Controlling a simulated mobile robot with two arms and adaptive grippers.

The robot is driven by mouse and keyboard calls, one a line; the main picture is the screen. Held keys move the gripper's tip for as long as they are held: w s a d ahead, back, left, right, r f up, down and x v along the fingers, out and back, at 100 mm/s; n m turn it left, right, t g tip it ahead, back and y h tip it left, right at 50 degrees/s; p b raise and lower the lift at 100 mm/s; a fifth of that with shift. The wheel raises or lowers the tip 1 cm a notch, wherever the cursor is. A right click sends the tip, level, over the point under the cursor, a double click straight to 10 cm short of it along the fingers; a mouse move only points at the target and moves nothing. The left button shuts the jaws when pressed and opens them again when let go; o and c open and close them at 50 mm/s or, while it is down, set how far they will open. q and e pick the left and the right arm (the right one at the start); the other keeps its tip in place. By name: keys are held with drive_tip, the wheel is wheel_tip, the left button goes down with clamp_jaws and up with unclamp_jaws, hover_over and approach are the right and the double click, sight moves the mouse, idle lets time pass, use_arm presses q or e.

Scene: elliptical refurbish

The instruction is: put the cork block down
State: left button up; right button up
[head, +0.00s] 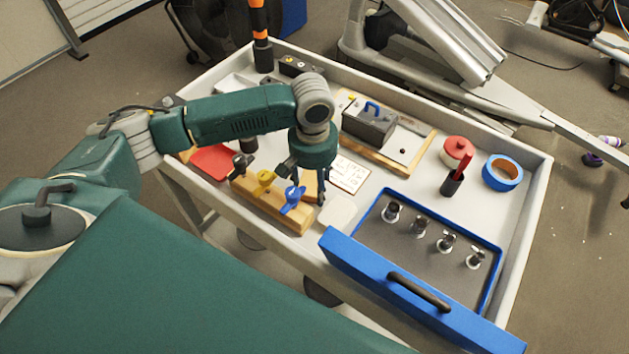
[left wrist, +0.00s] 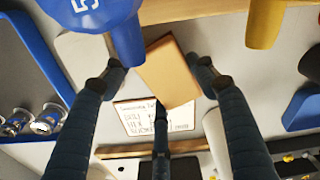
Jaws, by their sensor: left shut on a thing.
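The cork block (left wrist: 168,75) is a tan slab, tilted in the left wrist view, between the fingers of my left gripper (left wrist: 160,76). Part of it is hidden by a blue knob in front. In the head view the cork block (head: 309,184) is mostly covered by the gripper and the knob. My left gripper (head: 307,188) points down over the cart tray, behind a wooden rack (head: 268,210), and is shut on the block. I cannot tell whether the block touches the tray floor. My right gripper is not in view.
The rack carries black, yellow and blue (head: 292,199) knobs close to the gripper. A white pad (head: 338,214) and written card (head: 350,175) lie beside it. A blue-framed tray (head: 375,248) with several metal fittings is right. Blue tape (head: 502,172) stands farther right.

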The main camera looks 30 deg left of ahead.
sight(314, 185)
use_arm(q)
drive_tip(key=shift+f, duration=0.3)
drive_tip(key=o, duration=0.7)
drive_tip(key=shift+o, duration=0.2)
drive_tip(key=shift+r, duration=0.15)
wheel_tip(314, 185, up, 12)
drive_tip(key=shift+s+r+b, duration=0.2)
drive_tip(key=shift+s+b, duration=0.05)
drive_tip(key=shift+b, duration=0.1)
